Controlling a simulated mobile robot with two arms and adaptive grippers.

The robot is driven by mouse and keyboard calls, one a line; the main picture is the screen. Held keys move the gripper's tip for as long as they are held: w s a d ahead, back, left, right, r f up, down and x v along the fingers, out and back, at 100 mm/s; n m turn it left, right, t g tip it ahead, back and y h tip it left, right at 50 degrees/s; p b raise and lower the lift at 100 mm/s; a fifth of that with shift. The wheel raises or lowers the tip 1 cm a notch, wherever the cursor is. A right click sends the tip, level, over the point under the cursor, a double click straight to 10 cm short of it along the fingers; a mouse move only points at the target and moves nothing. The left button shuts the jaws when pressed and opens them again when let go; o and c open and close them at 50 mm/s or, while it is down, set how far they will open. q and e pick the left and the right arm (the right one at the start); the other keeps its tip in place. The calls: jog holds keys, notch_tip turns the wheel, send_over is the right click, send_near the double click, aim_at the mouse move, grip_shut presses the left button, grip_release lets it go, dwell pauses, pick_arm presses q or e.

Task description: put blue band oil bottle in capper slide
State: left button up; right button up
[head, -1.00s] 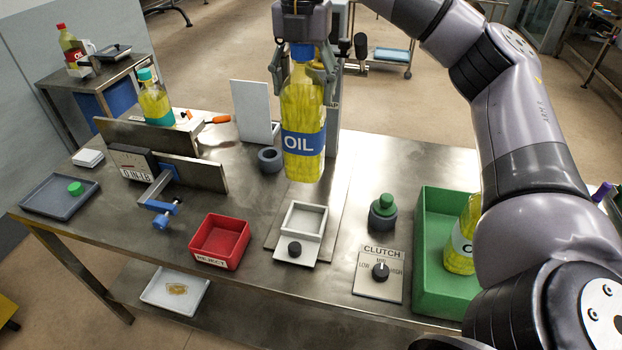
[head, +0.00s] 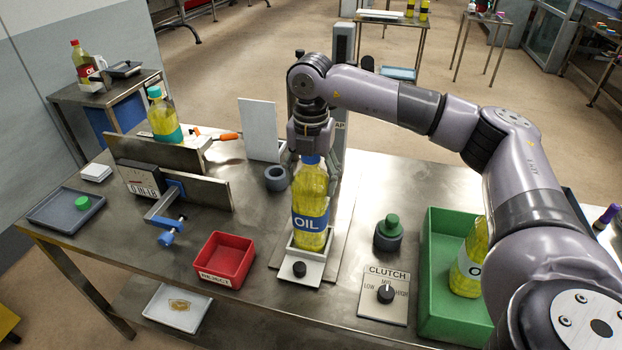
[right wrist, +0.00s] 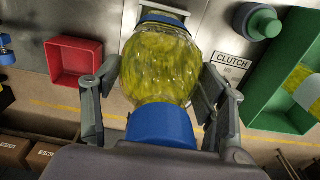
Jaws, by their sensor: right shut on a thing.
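The blue band oil bottle (head: 310,208), yellow with a blue OIL label and a blue cap, stands upright with its base in the capper slide (head: 296,262), a pale square tray with a black knob. My right gripper (head: 311,155) is shut on the bottle near its top, from above. In the right wrist view the bottle (right wrist: 158,65) fills the middle, between the two fingers of the gripper (right wrist: 160,105). The bottle hides most of the slide's inside, so I cannot tell if its base rests on the slide's floor. My left gripper is not in view.
A red reject bin (head: 226,258) stands left of the slide. A clutch panel (head: 385,298), a green-topped black piece (head: 388,232) and a green crate (head: 440,318) with another oil bottle (head: 468,262) stand right. A white upright panel (head: 259,130) is behind.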

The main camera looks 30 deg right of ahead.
jog(key=shift+f, duration=0.45)
jog(key=shift+f, duration=0.2)
jog(key=o, duration=1.9)
jog(key=shift+o, duration=0.2)
